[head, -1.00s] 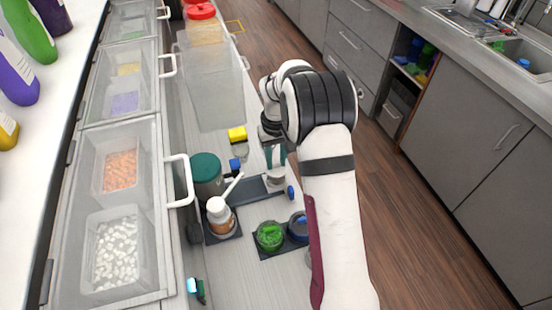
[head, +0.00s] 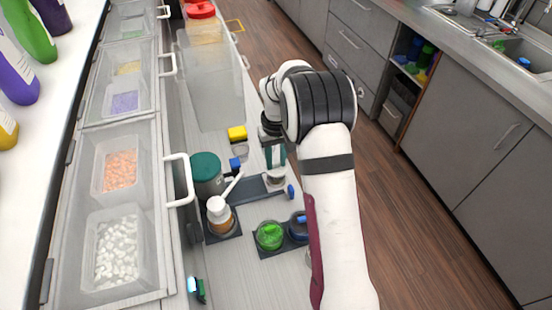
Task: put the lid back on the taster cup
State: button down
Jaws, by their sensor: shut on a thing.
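My gripper (head: 275,157) points down at the middle of the counter, its teal fingers shut on a small pale thing that looks like the lid. Right below the fingertips is a small, pale, round cup-like shape (head: 275,181), probably the taster cup, at the right end of a dark flat base (head: 250,190). Lid and cup are too small to tell apart here, and I cannot tell whether they touch. The gripper and arm hide part of this spot.
A green-lidded jar (head: 269,236) and a blue-lidded jar (head: 298,227) stand in front. Clear bins (head: 120,215) line the left.

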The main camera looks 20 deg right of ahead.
jog(key=c, duration=0.5)
grip_release()
jog(key=shift+o, duration=0.2)
jog(key=o, duration=0.4)
jog(key=shift+r, duration=3.5)
grip_shut()
